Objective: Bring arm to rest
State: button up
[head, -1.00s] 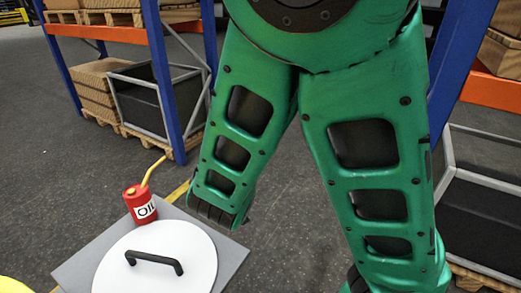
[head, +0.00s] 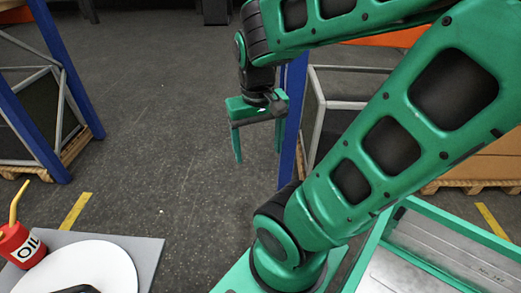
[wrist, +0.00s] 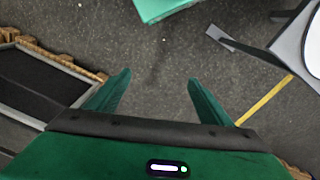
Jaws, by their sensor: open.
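My gripper (head: 259,145) is green with two straight fingers. In the head view it hangs fingers-down in the upper middle, in front of a blue rack post. It is open, and nothing shows between its fingers. In the wrist view my gripper (wrist: 158,88) has its two fingers well apart over bare dark floor. My green arm reaches up from its base at the lower middle and folds over to the left above the floor.
Racks with pallets and crates stand left and right. The floor (head: 165,120) between is clear.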

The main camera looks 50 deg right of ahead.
jog(key=s, duration=0.1)
jog(key=s+a+r, duration=0.1)
jog(key=shift+s+a+y, duration=0.1)
jog(key=shift+s+y, duration=0.25)
jog(key=shift+y, duration=0.05)
dwell(1.1)
